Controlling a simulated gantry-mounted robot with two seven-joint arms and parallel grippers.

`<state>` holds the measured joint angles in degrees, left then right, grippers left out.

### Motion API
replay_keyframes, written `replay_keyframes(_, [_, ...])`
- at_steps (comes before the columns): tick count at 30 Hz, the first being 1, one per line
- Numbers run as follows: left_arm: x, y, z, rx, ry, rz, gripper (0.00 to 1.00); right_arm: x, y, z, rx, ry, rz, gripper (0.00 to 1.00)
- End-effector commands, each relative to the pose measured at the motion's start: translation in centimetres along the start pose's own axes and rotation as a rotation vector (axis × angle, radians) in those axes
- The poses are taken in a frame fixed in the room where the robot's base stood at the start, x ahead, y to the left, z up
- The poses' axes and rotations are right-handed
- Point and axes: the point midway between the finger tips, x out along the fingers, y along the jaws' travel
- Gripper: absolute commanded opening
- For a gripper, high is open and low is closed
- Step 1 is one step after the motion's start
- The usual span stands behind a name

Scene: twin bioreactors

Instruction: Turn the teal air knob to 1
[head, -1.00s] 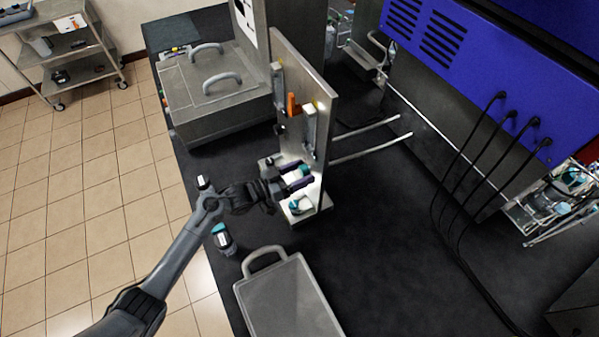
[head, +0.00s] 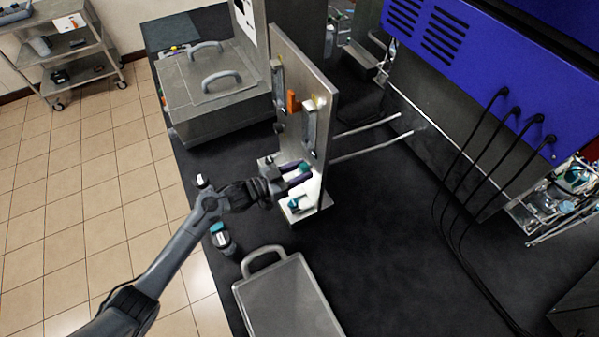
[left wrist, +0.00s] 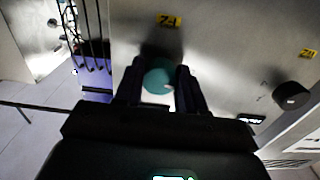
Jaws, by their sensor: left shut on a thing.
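The teal air knob (left wrist: 158,78) sits on the upright metal panel (left wrist: 220,60), below a yellow label. In the left wrist view it lies between the two fingers of my left gripper (left wrist: 158,88), which is shut on it. In the head view my left gripper (head: 297,174) reaches the lower part of the panel (head: 318,120), and the knob (head: 304,167) shows only a little teal between the fingers. The knob's pointer and scale are too small to read. My right gripper is not in view.
A black knob (left wrist: 291,95) stands on the panel to the right of the teal one. A teal-topped item (head: 297,203) rests at the panel's foot. A grey lidded tray (head: 287,300) and a small bottle (head: 222,238) are near the bench's front edge.

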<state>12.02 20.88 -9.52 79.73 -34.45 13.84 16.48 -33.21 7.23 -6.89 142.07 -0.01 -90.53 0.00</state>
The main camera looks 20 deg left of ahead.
Motion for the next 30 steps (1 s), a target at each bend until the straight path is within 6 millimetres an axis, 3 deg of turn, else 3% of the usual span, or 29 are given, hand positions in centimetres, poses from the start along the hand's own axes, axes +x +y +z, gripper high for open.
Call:
replay_keyframes(18, [0.0, -0.1, 0.2, 0.565, 0.000, 0.001, 0.09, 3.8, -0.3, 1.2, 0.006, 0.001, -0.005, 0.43])
replay_keyframes(30, [0.0, -0.2, 0.0, 0.786, 0.001, 0.001, 0.09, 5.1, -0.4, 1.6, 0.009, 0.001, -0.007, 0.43])
